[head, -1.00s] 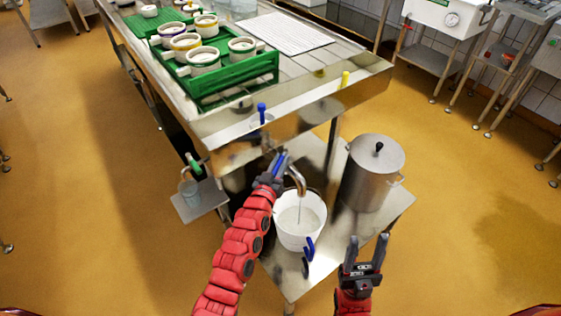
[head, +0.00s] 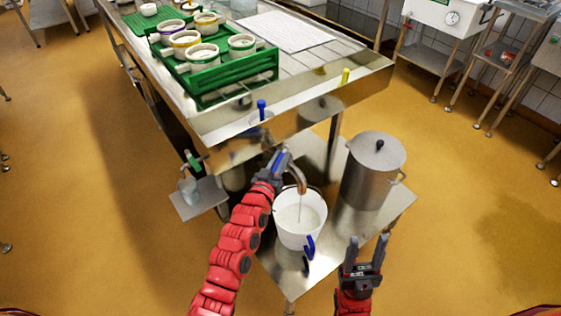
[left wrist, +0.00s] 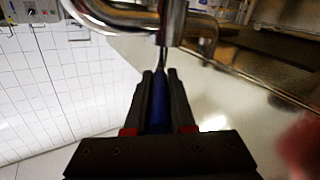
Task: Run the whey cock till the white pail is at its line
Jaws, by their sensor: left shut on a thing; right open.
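The white pail (head: 287,228) stands upright on a low steel shelf, with pale whey inside. A thin stream falls into it from the curved spout of the whey cock (head: 298,180). I cannot make out the pail's line. My left gripper (head: 277,166) is shut on the cock's blue lever, which shows between the fingers in the left wrist view (left wrist: 159,105). The steel pipe (left wrist: 172,22) of the cock is just beyond the fingertips there. My right gripper (head: 366,252) is open and empty, to the right of the pail and apart from it.
A lidded steel pot (head: 370,178) stands on the low shelf (head: 395,205) right of the pail. A blue-handled thing (head: 309,247) is at the pail's front rim. Green racks with moulds (head: 222,68) sit on the steel table (head: 350,85) above. A small side shelf (head: 200,207) holds a clear beaker.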

